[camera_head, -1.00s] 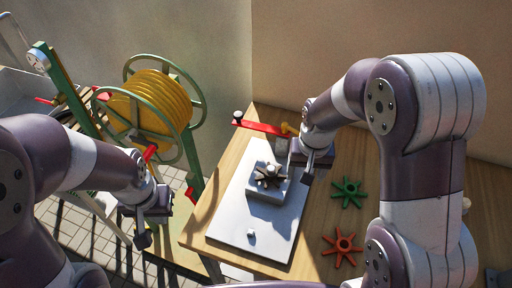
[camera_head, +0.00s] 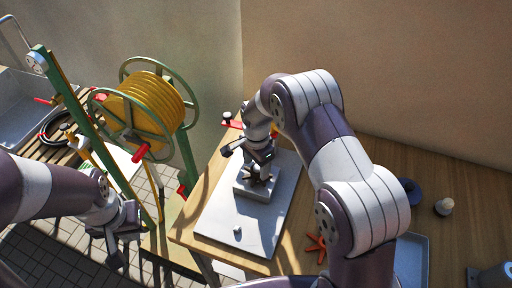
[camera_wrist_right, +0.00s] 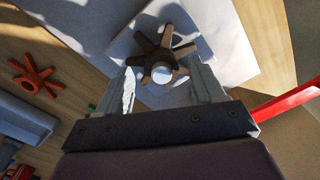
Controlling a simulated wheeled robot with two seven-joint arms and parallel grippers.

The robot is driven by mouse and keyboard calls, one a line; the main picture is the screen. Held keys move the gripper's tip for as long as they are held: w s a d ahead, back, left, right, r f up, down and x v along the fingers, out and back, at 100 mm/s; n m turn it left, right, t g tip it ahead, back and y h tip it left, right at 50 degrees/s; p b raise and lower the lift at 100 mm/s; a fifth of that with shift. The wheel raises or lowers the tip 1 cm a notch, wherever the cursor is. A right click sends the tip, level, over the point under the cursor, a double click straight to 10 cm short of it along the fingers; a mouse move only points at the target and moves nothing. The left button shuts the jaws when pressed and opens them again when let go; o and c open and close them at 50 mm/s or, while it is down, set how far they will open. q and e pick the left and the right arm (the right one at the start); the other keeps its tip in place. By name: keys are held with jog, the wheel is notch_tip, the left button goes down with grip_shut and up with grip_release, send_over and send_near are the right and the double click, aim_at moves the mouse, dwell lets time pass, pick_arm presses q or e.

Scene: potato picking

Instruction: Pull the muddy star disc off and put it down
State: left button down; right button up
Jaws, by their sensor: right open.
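The muddy star disc (camera_head: 258,176) is dark brown with several arms. It sits on a pale block (camera_head: 253,191) on a white base plate (camera_head: 220,222). In the right wrist view the disc (camera_wrist_right: 152,48) has a round white knob (camera_wrist_right: 162,74) at its centre. My right gripper (camera_wrist_right: 163,67) is open, its two fingers on either side of the disc and knob. I cannot tell whether they touch it. In the head view my right gripper (camera_head: 258,163) is directly over the disc. My left gripper (camera_head: 121,245) hangs away from the table at the left; its opening is unclear.
An orange-red star disc (camera_head: 316,248) lies on the wooden table beside the plate. A red lever (camera_head: 233,124) is behind the block. A yellow hose reel (camera_head: 142,103) stands at the left.

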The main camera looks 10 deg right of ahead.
jog(key=shift+w+f, duration=0.15)
jog(key=shift+f, duration=0.8)
jog(key=c, duration=1.2)
jog(key=shift+o, duration=0.7)
jog(key=shift+r+p, duration=2.4)
jog(key=shift+r, duration=0.7)
jog(key=shift+c, duration=0.3)
jog(key=shift+r+p, duration=1.2)
jog(key=shift+r, duration=0.4)
jog(key=shift+f, duration=0.1)
